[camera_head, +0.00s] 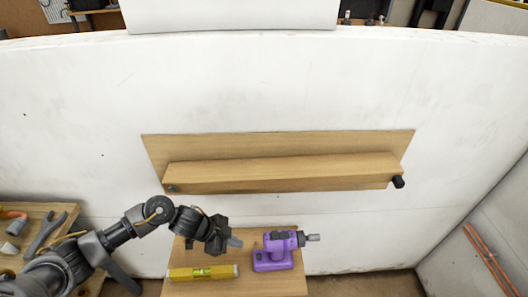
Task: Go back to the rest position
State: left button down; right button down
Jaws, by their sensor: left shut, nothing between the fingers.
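My left arm comes in from the lower left. Its gripper (234,242) is shut and empty above the small wooden table (285,288), just left of a purple drill (272,252). The gripper looks apart from the drill. My right gripper does not show in the head view.
A yellow spirit level (203,272) lies on the small table. A wooden shelf (285,172) is on the white wall (270,85) above. Another wooden surface (60,226) at the left holds a grey wrench-like tool (45,230). Copper pipes (490,258) are at the lower right.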

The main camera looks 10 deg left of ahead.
pick_arm(q)
jog(key=shift+d, duration=0.1)
jog(key=s+d+r+n+t+y, duration=0.1)
jog(key=s+d+r+n+t, duration=0.1)
jog(key=s+d+n+t, duration=0.3)
jog(key=s+a+n+g+y, duration=0.2)
jog(key=s+a+n+y, duration=0.15)
jog(key=s+a, duration=0.4)
jog(key=s+a+n+g+y, duration=0.25)
jog(key=s+a+n, duration=0.2)
jog(key=s, duration=0.55)
notch_tip(320, 180, down, 26)
jog(key=s+g, duration=0.1)
jog(key=s+a+f+g, duration=0.1)
jog(key=s+a+f, duration=0.1)
jog(key=s+f, duration=1.2)
jog(key=shift+s+f, duration=0.35)
jog(key=shift+s, duration=0.6)
